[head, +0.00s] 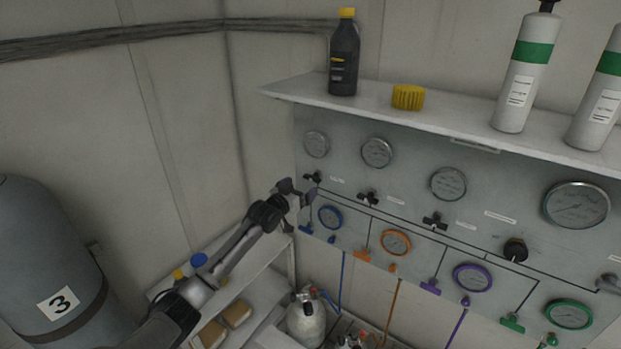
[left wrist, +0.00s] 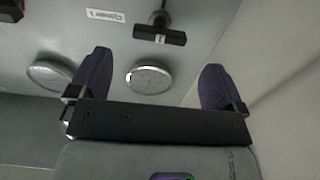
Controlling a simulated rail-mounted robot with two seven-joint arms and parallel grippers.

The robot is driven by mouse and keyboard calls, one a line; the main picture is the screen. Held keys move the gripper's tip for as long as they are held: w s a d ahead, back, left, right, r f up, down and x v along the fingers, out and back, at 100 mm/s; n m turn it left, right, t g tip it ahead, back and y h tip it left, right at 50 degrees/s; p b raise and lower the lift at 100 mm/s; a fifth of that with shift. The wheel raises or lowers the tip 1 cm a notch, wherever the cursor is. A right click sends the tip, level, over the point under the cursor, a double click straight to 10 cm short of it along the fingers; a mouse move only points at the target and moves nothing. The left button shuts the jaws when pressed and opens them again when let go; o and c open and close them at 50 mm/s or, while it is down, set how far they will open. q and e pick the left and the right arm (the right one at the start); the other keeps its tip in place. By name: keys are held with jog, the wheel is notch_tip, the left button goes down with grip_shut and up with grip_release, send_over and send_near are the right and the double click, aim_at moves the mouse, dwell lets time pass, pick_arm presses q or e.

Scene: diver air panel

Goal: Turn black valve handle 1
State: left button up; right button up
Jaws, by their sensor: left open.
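Black valve handle 1 (head: 313,177) is the leftmost black T-handle on the grey panel, below the first gauge. In the left wrist view the black handle (left wrist: 160,35) lies crosswise beyond the fingertips, with a small white label beside it. My left gripper (head: 298,190) is at the panel's left end, close beside and slightly below the handle in the head view. In the left wrist view its fingers (left wrist: 157,62) are spread wide with nothing between them, and the handle is apart from both. My right gripper is not in view.
More black handles (head: 368,198) and gauges run to the right. A side wall stands close left of the panel. A grey tank (head: 50,250) stands at far left.

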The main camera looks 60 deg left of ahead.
aim_at(311, 180)
pick_arm(q)
jog(key=shift+x, duration=3.1)
jog(key=shift+c, duration=1.4)
jog(key=c, duration=0.6)
jog(key=shift+c, duration=0.2)
